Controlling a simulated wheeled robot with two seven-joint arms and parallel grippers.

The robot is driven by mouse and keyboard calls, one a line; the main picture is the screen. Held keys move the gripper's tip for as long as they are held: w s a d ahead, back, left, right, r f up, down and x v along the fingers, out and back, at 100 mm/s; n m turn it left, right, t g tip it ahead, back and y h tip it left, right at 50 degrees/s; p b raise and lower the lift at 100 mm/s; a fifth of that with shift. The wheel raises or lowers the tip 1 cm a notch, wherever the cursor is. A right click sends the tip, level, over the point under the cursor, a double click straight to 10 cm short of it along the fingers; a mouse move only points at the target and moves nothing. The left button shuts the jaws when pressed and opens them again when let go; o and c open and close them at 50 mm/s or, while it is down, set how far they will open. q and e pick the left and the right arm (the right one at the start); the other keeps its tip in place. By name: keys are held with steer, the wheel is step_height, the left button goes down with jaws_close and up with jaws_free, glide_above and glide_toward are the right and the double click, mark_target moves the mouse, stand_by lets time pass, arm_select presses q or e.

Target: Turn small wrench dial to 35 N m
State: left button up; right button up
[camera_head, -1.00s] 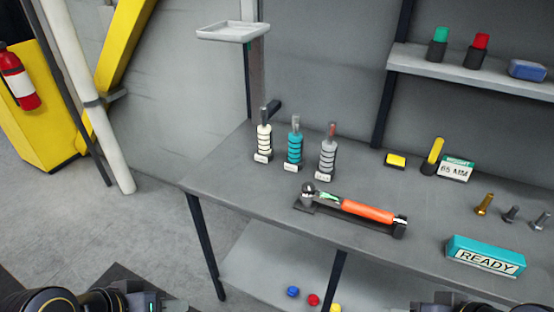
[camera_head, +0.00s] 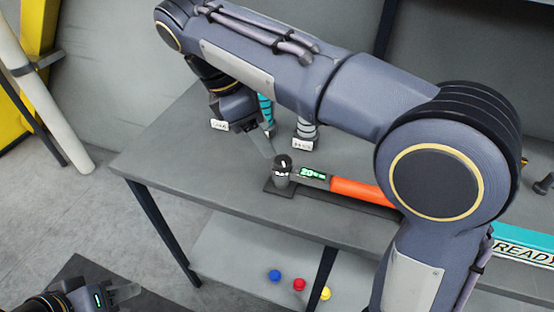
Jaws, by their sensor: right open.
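The small wrench has an orange handle (camera_head: 360,190), a green lit display (camera_head: 311,173) that appears to read 20, and a dark round dial (camera_head: 283,162) at its left end. It lies on a dark holder on the table. My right arm reaches over the table from the lower right and hides the wrench's right end. My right gripper (camera_head: 268,143) is open, pointing down, just above and left of the dial; it looks empty and apart from the dial. My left gripper (camera_head: 124,292) is low at the bottom left, away from the table; its jaw opening is unclear.
A teal ringed tool (camera_head: 265,108) and a grey ringed tool (camera_head: 306,130) stand behind the dial, partly hidden by my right arm. The teal READY box (camera_head: 525,246) is at the right.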

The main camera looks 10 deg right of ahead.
mark_target(282, 158)
steer(key=b+x, duration=0.2)
steer(key=x, duration=0.5)
steer(key=shift+d+f, duration=0.1)
steer(key=shift+c, duration=0.5)
steer(key=c, duration=0.9)
steer(key=shift+r+m+p, duration=0.2)
steer(key=shift+m+p, duration=0.1)
steer(key=shift+p, duration=0.4)
steer(key=m+g+p, duration=0.1)
steer(key=m+p, duration=0.1)
steer(key=p, duration=0.1)
steer(key=m+g+y+p, duration=0.1)
steer(key=m+p, duration=0.2)
steer(key=p, duration=0.1)
steer(key=m+g+p, duration=0.1)
steer(key=m+p, duration=0.2)
steer(key=shift+w+d+r+y+p, duration=0.1)
steer(key=shift+w+d+y+p, duration=0.05)
steer(key=shift+w+y+p, duration=0.2)
steer(key=m+y+p, duration=0.1)
steer(key=m+p, duration=0.2)
steer(key=shift+d+m+g, duration=0.15)
steer(key=shift+m+g, duration=0.25)
steer(key=shift+d+m+y+p, duration=0.1)
steer(key=shift+m+y+p, duration=0.8)
steer(key=shift+m, duration=1)
steer(key=shift+w+f, duration=0.1)
steer(key=shift+f, duration=0.15)
